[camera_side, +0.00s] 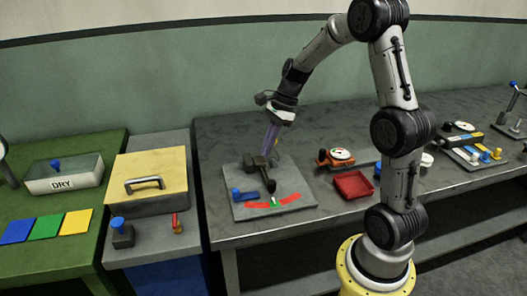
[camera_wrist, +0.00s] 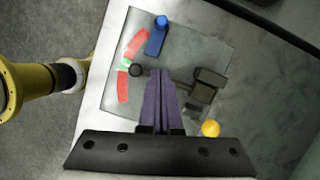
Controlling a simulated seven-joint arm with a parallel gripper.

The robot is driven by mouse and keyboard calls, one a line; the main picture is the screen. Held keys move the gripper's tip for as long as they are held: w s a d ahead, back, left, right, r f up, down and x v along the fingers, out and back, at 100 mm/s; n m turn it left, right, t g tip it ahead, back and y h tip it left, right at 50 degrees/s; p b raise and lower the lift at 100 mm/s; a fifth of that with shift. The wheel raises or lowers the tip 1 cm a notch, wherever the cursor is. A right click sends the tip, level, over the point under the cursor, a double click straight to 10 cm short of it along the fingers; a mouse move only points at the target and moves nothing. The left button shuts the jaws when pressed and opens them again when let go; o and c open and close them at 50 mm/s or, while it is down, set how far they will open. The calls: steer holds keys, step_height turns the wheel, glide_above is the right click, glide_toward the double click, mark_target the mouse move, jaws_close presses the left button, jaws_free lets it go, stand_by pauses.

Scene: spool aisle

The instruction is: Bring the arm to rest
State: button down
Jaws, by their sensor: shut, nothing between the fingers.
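My gripper (camera_side: 269,152) hangs from the raised arm, pointing down above a grey plate (camera_side: 240,210) on the dark workbench. Its purple fingers are shut together with nothing between them; they also show in the wrist view (camera_wrist: 159,75). On the plate are a black bracket (camera_side: 256,163), a blue piece (camera_side: 244,195) and a red-green-red arc with a green middle (camera_side: 274,204). In the wrist view the fingers cover part of the plate and of the dark rod across it. I cannot tell whether the fingertips touch the bracket.
A yellow knob (camera_wrist: 210,128) shows beside the fingers. A red tray (camera_side: 353,185) and an orange device with a white dial (camera_side: 337,156) stand to the right. A yellow lid with a handle (camera_side: 150,178) and a box marked DRY (camera_side: 64,174) are left. Bare bench lies behind the plate.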

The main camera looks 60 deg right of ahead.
steer(key=s+a+r+n+t+h, duration=0.1)
steer(key=s+a+r+n, duration=0.25)
steer(key=a+r, duration=0.25)
steer(key=s+a+r+n+t+h, duration=0.1)
steer(key=s+a+r+n, duration=0.1)
steer(key=a+r+n, duration=0.35)
steer(key=s+a+n+t+h, duration=0.1)
steer(key=s+a+n, duration=0.2)
steer(key=s+n, duration=1.1)
steer(key=shift+s+f+n+h, duration=0.15)
steer(key=shift+f+n+h, duration=0.25)
steer(key=shift+n, duration=0.1)
